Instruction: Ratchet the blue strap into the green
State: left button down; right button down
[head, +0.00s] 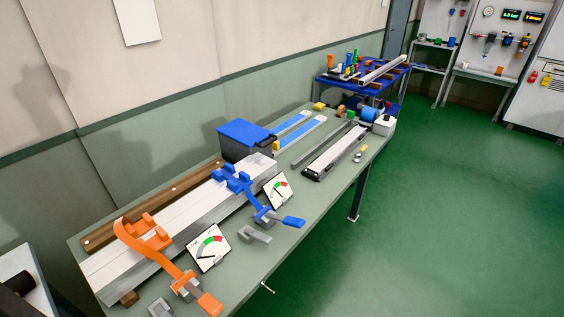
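A blue strap (247,190) runs over the pale profile stack (190,225), with blue corner pieces (230,176) on top. Its ratchet (267,215) lies at the bench's front side, with the blue handle (293,221) pointing right. A white dial gauge (278,191) with green and red zones stands beside the blue strap; its needle is too small to read. An orange strap (130,236) crosses the near end of the stack, with an orange handle (209,304) and a second dial gauge (209,248). Neither gripper can be made out.
The bench (335,183) also bears a dark blue box (243,138), blue strips (304,132), a long rail (338,150) and grey brackets (254,235). A blue cart (335,84) stands beyond. The green floor (440,220) at right is clear.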

aim_at(294, 222)
jog(key=k, duration=0.5)
jog(key=z, duration=1.55)
jog(key=i, duration=0.9)
jog(key=u, duration=1.7)
